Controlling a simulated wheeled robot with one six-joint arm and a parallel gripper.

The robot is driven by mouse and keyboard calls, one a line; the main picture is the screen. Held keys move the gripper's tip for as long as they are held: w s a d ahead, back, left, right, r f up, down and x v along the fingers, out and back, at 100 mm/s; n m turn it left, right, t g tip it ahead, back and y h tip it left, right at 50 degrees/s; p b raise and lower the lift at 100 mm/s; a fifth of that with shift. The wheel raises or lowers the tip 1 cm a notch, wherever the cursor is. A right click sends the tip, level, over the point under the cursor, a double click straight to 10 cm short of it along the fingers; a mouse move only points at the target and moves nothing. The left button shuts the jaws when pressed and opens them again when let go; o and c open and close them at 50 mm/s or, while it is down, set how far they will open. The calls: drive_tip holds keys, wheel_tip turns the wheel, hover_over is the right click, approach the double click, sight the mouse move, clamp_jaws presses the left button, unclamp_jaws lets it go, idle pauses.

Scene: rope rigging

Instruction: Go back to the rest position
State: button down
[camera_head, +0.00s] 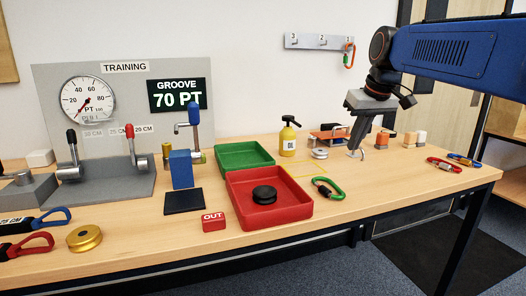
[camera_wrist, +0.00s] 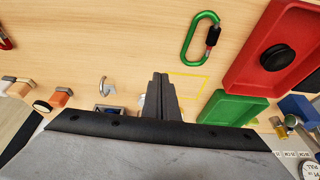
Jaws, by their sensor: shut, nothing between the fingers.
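My gripper (camera_head: 354,146) is over the right part of the table, its fingers closed and pointing down; it holds nothing. In the wrist view its closed fingers (camera_wrist: 162,98) show above the wooden tabletop. The blue arm reaches in from the right edge of the head view. A green carabiner (camera_head: 328,188) lies flat on the table, left of and nearer than the gripper; it also shows in the wrist view (camera_wrist: 190,42). The gripper is apart from it. The fingertips' exact height above the table is hard to tell.
A red tray (camera_head: 290,218) holds a black disc (camera_head: 264,195); a green tray (camera_head: 240,158) is behind it. A yellow bottle (camera_head: 288,140) stands left of the gripper. Small blocks and carabiners lie to the right. A training panel (camera_head: 120,120) stands at left. The front right tabletop is clear.

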drive_tip(key=s+d+f+m, duration=0.1)
drive_tip(key=s+f, duration=1.2)
drive_tip(key=s, duration=0.2)
drive_tip(key=s+d+f+m+h, duration=0.1)
drive_tip(key=s+d+f+m, duration=0.1)
drive_tip(key=s+f, duration=1.1)
drive_tip(key=shift+s+d, duration=0.3)
drive_tip(key=shift+s, duration=0.8)
